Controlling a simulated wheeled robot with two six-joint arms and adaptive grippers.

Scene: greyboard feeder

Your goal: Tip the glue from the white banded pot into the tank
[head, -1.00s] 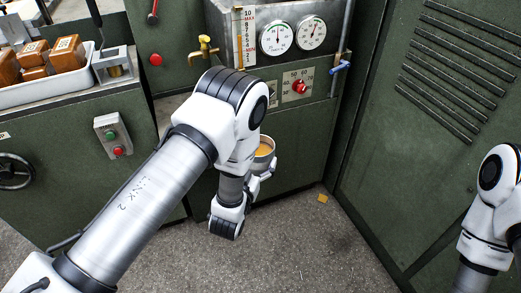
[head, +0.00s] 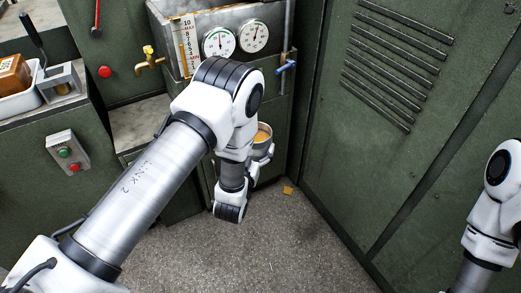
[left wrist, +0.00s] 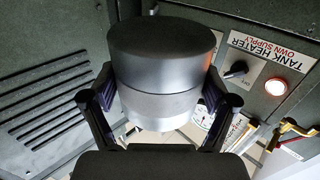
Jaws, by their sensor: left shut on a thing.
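The pot (head: 264,151) shows in the head view partly behind my left arm, with amber glue in its open top. In the left wrist view the pot (left wrist: 160,105) is a grey cylinder with a paler band, between the fingers. My left gripper (head: 254,168) is shut on it; the fingers (left wrist: 160,100) press both sides. The pot looks about upright in the head view. The steel tank (head: 275,40), with a level scale and two dials, stands beyond and above the pot. Its opening is out of view. My right gripper is out of view.
A brass tap (head: 150,61) sticks out left of the tank. A blue-handled valve (head: 287,65) is on a pipe at its right. A green louvred cabinet (head: 345,130) closes the right side. A yellowish scrap (head: 287,190) lies on the floor. The floor in front is clear.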

